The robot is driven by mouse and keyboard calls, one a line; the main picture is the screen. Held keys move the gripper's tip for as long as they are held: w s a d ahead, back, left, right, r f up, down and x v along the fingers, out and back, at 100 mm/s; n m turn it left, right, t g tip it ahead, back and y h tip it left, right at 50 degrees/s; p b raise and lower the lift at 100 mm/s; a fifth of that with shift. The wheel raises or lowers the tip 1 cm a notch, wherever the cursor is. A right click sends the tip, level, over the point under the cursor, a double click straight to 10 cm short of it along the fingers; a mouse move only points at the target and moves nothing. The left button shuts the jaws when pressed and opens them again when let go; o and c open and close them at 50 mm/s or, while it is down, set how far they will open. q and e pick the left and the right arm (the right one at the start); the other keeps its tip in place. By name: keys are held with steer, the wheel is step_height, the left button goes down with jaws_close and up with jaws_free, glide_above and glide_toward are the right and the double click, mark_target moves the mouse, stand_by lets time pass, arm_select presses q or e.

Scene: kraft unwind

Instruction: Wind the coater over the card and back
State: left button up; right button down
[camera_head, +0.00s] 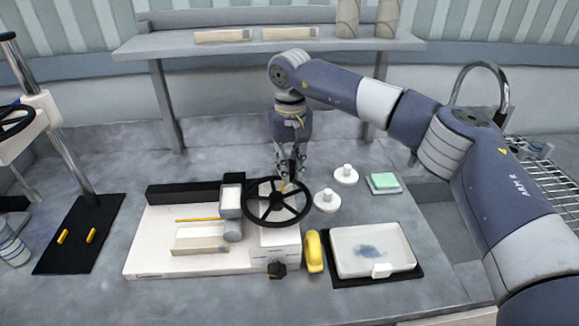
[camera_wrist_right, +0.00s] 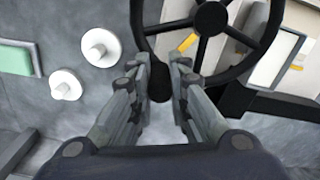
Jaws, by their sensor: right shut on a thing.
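The coater (camera_head: 140,262) is a cream base on the grey bench with a black handwheel (camera_head: 253,209) at its right end. A grey carriage (camera_head: 232,230) stands across the base near the wheel. A pale card (camera_head: 198,240) lies on the base just left of the carriage. My right gripper (camera_head: 287,184) reaches down from above and is shut on the wheel's dark crank knob at the far side of the rim. In the right wrist view the fingers (camera_wrist_right: 160,85) close around the black knob, with the wheel (camera_wrist_right: 210,18) beyond. My left gripper is not in view.
Right of the coater are a yellow object (camera_head: 314,252), a white tray (camera_head: 345,270) on a black mat, two white knobbed discs (camera_head: 327,201) and a green pad (camera_head: 384,181). A stand (camera_head: 80,215) is at left. A shelf (camera_head: 200,47) runs behind.

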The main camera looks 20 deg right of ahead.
steer(key=c, duration=1.5)
jaws_free()
steer(key=shift+a, duration=0.1)
steer(key=shift+r, duration=0.1)
step_height(320, 180, up, 12)
steer(key=shift+f, duration=0.1)
